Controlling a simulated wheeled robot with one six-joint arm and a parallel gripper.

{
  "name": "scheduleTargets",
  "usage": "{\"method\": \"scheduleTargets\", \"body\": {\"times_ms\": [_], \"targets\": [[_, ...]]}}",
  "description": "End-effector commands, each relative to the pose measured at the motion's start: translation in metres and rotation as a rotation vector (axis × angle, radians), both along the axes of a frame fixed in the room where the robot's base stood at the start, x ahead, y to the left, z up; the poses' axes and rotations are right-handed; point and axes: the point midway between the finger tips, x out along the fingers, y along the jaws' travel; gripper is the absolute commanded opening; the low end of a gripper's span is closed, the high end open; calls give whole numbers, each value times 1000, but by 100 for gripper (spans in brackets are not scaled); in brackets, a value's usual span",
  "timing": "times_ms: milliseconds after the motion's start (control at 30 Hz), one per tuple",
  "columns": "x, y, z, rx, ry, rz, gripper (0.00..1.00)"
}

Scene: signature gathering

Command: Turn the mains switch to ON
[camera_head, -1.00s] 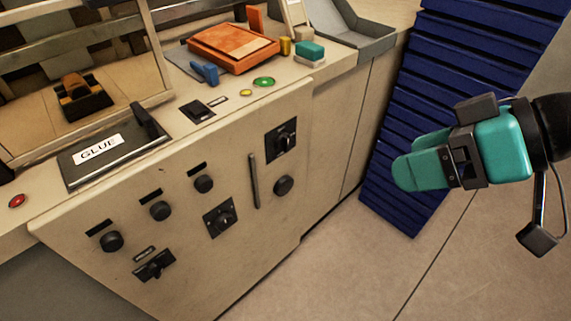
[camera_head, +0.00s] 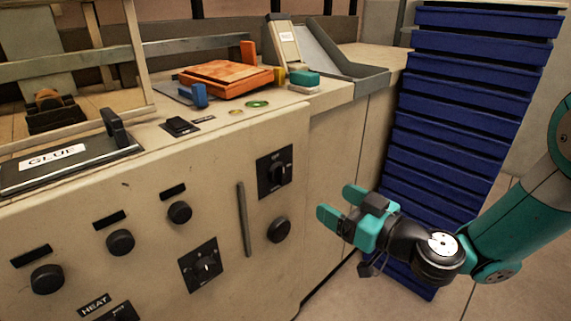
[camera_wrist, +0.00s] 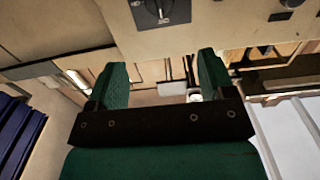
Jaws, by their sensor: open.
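A black square plate with a rotary switch (camera_head: 274,171) sits at the upper right of the cream machine's front panel. A similar rotary switch (camera_head: 201,265) sits lower and further left. Their small lettering is too blurred to tell which is the mains switch. A black rotary switch plate (camera_wrist: 160,12) also shows at the top of the wrist view, beyond the fingertips. My gripper (camera_head: 336,203) is to the right of the panel, with its teal fingers apart and nothing between them. In the wrist view, the open fingers (camera_wrist: 162,80) point towards the panel, clear of the switch.
Round black knobs (camera_head: 120,242) and a vertical bar handle (camera_head: 243,219) stand out from the panel. A HEAT switch (camera_head: 121,312) is cut off below. Blue stacked drawers (camera_head: 455,105) stand behind my arm. An orange tray (camera_head: 226,79) lies on the worktop.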

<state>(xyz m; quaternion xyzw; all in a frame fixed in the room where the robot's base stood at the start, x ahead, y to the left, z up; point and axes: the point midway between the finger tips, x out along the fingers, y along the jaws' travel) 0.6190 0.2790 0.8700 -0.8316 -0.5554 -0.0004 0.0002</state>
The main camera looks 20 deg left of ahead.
Motion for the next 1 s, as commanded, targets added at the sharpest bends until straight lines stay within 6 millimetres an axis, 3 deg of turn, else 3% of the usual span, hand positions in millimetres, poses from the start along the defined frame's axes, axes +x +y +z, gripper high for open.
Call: {"method": "scheduleTargets", "body": {"times_ms": [33, 400, 600, 800, 1000], "targets": [[1, 6, 8, -1, 0, 2, 76], [34, 88, 4, 1, -5, 3, 76], [48, 120, 1, -1, -2, 4, 76], [55, 135, 0, 0, 0, 2, 76], [56, 137, 0, -1, 1, 0, 76]]}}
